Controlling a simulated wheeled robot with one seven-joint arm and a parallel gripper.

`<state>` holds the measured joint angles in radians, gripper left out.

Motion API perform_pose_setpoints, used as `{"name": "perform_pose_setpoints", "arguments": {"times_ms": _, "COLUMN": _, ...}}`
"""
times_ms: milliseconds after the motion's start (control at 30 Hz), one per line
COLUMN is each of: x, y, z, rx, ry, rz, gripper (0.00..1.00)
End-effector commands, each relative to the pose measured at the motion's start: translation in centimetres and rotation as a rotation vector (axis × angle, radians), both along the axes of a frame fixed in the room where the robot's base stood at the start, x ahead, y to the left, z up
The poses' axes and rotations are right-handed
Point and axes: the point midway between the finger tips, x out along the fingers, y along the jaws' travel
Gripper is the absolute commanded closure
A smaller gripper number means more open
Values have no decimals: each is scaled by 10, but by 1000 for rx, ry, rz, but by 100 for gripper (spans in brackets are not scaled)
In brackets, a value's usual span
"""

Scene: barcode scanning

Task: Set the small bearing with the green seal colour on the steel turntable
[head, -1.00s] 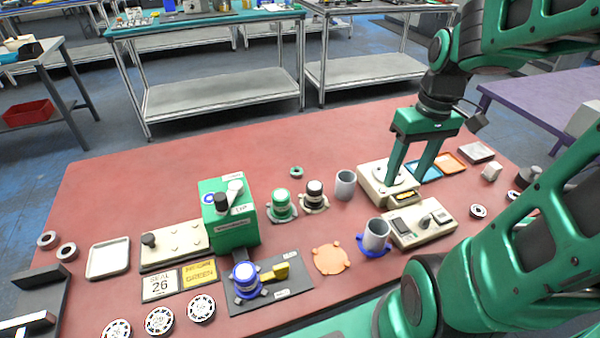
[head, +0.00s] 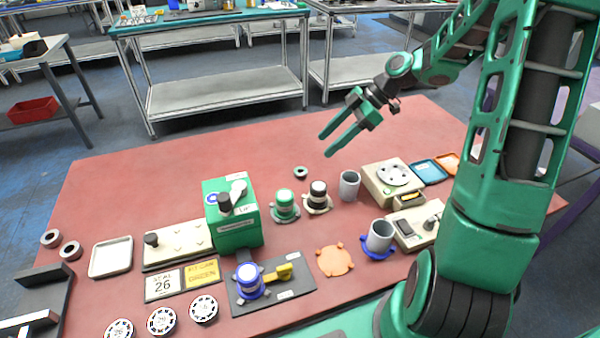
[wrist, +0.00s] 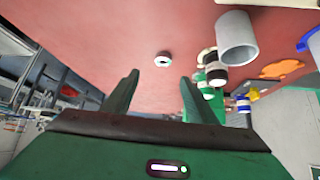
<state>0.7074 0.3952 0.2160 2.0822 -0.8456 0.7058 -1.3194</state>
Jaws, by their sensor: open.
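A small ring-shaped bearing (head: 300,172) lies alone near the back of the red table, left of the grey cup. In the wrist view the bearing (wrist: 163,59) lies ahead, between the lines of the two fingers; its outer edge looks pale with a hint of green. The steel turntable (head: 393,173) is a round plate with several holes on a beige box at right, with nothing seen on it. My gripper (head: 325,147) is open and empty, tilted above the table, up and right of the bearing. The fingers also show in the wrist view (wrist: 158,88).
Grey cup (head: 349,185) and green-capped (head: 285,204) and black-capped (head: 318,197) fixtures stand near the bearing. A green machine (head: 232,222) stands to the left. Two rings (head: 60,244) lie at far left, larger bearings (head: 162,320) in front. The back of the table is clear.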

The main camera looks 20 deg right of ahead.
Motion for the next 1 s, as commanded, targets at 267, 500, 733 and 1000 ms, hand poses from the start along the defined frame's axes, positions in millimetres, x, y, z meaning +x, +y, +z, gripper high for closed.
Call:
{"name": "perform_pose_setpoints", "arguments": {"times_ms": 267, "x": 4, "y": 25, "z": -29, "rx": 3, "ry": 1, "rz": 4, "gripper": 48}}
{"name": "perform_pose_setpoints", "arguments": {"times_ms": 500, "x": 6, "y": 36, "z": -42, "rx": 1, "ry": 0, "rz": 1, "gripper": 48}}
{"name": "perform_pose_setpoints", "arguments": {"times_ms": 733, "x": 4, "y": 53, "z": -66, "rx": 2, "ry": 3, "rz": 2, "gripper": 48}}
{"name": "perform_pose_setpoints", "arguments": {"times_ms": 1000, "x": 7, "y": 67, "z": -82, "rx": 0, "ry": 1, "rz": 2, "gripper": 48}}
